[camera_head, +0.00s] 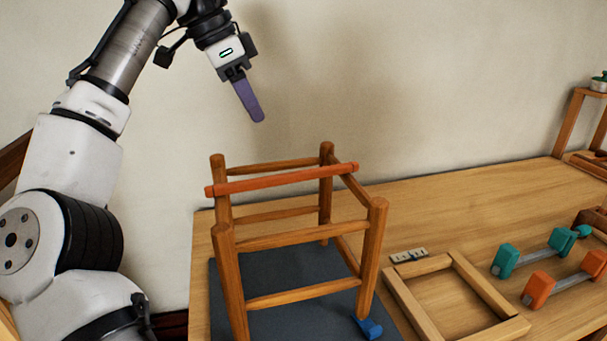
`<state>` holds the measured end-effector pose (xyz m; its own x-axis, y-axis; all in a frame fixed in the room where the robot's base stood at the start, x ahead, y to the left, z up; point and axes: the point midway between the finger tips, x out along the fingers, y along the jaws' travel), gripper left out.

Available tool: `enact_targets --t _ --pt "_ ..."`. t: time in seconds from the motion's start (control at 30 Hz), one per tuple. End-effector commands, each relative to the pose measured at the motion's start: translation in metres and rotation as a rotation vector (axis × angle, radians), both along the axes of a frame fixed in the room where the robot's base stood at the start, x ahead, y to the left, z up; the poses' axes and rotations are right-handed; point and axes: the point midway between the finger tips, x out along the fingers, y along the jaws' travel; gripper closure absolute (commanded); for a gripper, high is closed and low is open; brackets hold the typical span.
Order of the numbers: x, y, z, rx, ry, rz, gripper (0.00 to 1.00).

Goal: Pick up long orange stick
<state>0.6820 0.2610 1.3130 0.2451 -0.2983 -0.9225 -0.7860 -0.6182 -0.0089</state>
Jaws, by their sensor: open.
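The long orange stick (280,179) lies across the top of a wooden stool frame (230,270), slanting slightly up to the right. Its left end is near the back left post and its right end is over the right side rail.
The stool frame stands on a dark mat (285,315) with a blue object (370,328) by its front right leg. A square wooden frame (495,308), a green clamp (530,256) and an orange clamp (560,285) lie to the right. The back of the table (450,205) is clear.

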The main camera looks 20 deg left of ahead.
Motion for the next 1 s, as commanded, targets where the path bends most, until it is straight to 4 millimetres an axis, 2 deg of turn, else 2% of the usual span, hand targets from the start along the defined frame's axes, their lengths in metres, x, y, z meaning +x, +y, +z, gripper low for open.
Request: enact_targets --t 0.4,0.67,1.0 --pt "0.014 -0.021 -0.066 -0.004 0.012 -0.007 0.58" --pt "0.018 -0.027 -0.082 -0.002 0.01 -0.004 0.58" --pt "0.023 -0.041 -0.121 0.0 0.01 -0.002 0.58"
